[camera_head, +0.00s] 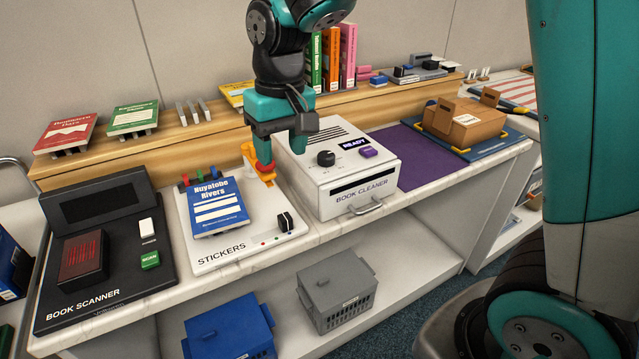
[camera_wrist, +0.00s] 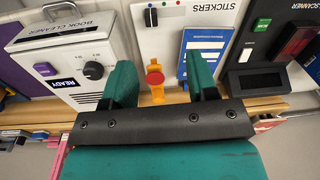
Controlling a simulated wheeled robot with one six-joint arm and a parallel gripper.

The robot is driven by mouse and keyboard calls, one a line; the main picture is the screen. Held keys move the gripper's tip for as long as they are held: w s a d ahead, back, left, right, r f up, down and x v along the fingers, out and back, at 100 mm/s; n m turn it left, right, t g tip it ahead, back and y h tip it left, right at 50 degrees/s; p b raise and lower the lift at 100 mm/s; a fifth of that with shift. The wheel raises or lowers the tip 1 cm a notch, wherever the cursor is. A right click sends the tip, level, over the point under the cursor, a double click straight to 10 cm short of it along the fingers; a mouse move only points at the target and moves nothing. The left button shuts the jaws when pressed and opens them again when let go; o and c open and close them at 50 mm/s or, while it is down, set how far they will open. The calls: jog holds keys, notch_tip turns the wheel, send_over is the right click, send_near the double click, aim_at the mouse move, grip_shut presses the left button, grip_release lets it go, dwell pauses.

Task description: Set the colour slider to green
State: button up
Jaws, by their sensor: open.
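The sticker station (camera_head: 240,248) is a white board marked STICKERS on the counter. Its black slider knob (camera_head: 285,221) stands at the right of its front part, near a row of small coloured dots; the dot nearest the knob is too small to name. The knob also shows at the top of the wrist view (camera_wrist: 151,17). My gripper (camera_head: 280,155) is open and empty above the back right of the station, behind the knob. In the wrist view, an orange upright part (camera_wrist: 156,85) with a red top appears between my open fingers (camera_wrist: 160,75).
A blue book (camera_head: 217,205) lies on the station. The white book cleaner (camera_head: 345,180) stands close on the right, its display reading READY. The black book scanner (camera_head: 110,265) is on the left. A wooden ledge (camera_head: 180,135) with books runs behind. The counter's front edge is clear.

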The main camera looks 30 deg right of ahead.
jog(key=s+a+r+n+y+p, duration=0.1)
jog(key=s+r+n, duration=0.1)
jog(key=s, duration=0.7)
jog(key=s+a+r+n+y+p, duration=0.1)
jog(key=s+a+r+n+y, duration=0.1)
jog(key=s, duration=0.7)
jog(key=shift+s+a+r+n, duration=0.15)
jog(key=shift+s+r+n, duration=0.05)
jog(key=shift+r+n, duration=0.3)
jog(key=m+h+b, duration=0.1)
jog(key=m+h, duration=0.3)
jog(key=m, duration=0.2)
send_over(285, 217)
notch_tip(285, 217, down, 8)
notch_tip(285, 217, down, 17)
jog(key=shift+r, duration=0.1)
